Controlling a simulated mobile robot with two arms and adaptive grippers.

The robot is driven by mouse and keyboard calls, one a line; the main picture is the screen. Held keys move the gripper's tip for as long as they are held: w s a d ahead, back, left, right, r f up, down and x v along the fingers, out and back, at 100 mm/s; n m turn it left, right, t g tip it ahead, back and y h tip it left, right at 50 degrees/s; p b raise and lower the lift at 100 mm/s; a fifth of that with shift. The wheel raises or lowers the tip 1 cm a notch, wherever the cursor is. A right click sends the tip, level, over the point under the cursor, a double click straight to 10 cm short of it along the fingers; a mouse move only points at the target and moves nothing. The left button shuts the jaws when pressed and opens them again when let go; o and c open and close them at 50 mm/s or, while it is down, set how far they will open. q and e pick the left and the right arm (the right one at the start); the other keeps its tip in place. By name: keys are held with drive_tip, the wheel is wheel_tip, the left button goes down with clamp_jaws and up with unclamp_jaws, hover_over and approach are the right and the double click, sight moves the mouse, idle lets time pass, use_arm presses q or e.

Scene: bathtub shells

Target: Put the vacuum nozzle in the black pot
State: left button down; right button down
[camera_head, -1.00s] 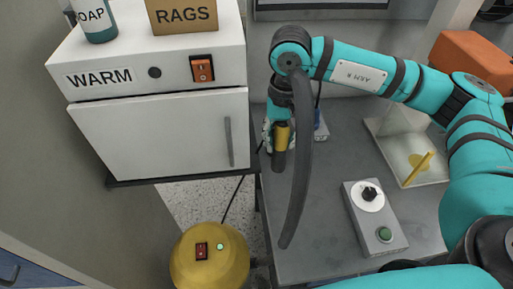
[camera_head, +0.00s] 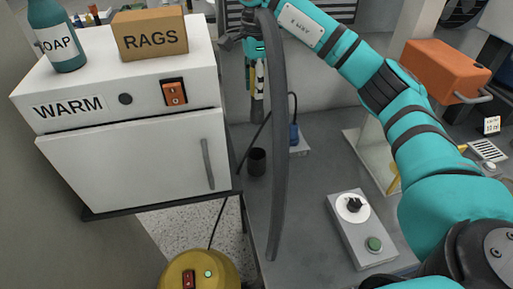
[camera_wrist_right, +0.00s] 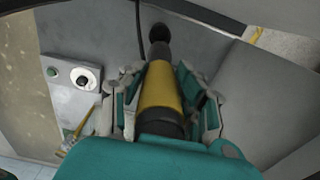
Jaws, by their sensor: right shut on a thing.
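The vacuum nozzle (camera_head: 259,80) is yellow with dark ends. My right gripper (camera_head: 254,74) is shut on it and holds it near upright above the grey bench. In the right wrist view the yellow nozzle (camera_wrist_right: 160,88) lies between the fingers of the right gripper (camera_wrist_right: 163,98). The black pot (camera_head: 257,161) stands on the bench below the nozzle, near the bench's left edge, with a visible gap between them in the head view. In the wrist view the pot (camera_wrist_right: 159,32) shows just beyond the nozzle's dark tip. My left gripper is out of view.
A grey hose (camera_head: 278,165) hangs in front of the bench, right of the pot. A blue object (camera_head: 294,134) with a cable stands behind the pot. A control box (camera_head: 361,228) is at right. The white WARM cabinet (camera_head: 130,160) is at left; a yellow canister (camera_head: 201,272) is below.

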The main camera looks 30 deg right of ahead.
sight(256, 110)
wheel_tip(256, 110, down, 8)
drive_tip(key=shift+a+r, duration=0.1)
drive_tip(key=shift+r, duration=0.05)
wheel_tip(256, 110, down, 12)
drive_tip(key=p, duration=0.2)
drive_tip(key=shift+p, duration=0.3)
drive_tip(key=shift+f, duration=0.25)
drive_tip(key=c, duration=1)
unclamp_jaws()
drive_tip(key=shift+r, duration=0.1)
drive_tip(key=shift+o, duration=0.2)
